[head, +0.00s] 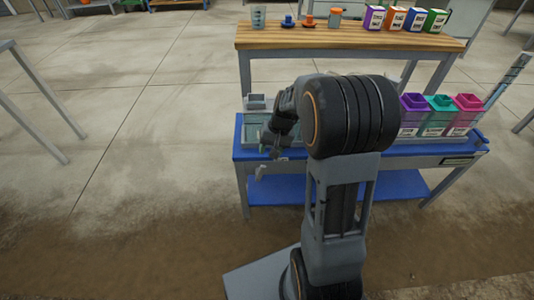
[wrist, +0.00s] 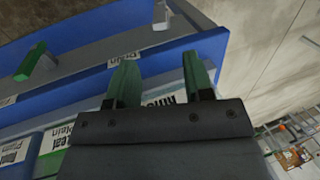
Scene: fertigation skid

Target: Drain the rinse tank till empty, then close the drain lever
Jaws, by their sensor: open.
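The rinse tank (head: 253,128) appears to be the grey, see-through box at the left end of the blue bench, partly hidden by my arm. Its water level cannot be made out. A pale grey lever (wrist: 160,14) sticks out at the bench edge in the wrist view, near a label (wrist: 123,58) that seems to read "Drain". It also shows in the head view (head: 260,171), below the bench's front edge. My gripper (wrist: 162,72) is open, its green-padded fingers apart with nothing between them. The lever is beyond the fingertips, not touched. In the head view my gripper (head: 270,150) is just above it.
A green-handled lever (wrist: 32,62) sits farther along the blue bench (head: 238,150). Purple (head: 413,113), teal (head: 440,115) and pink (head: 465,113) containers stand at the bench's right. A wooden-topped shelf (head: 350,38) behind holds small containers.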

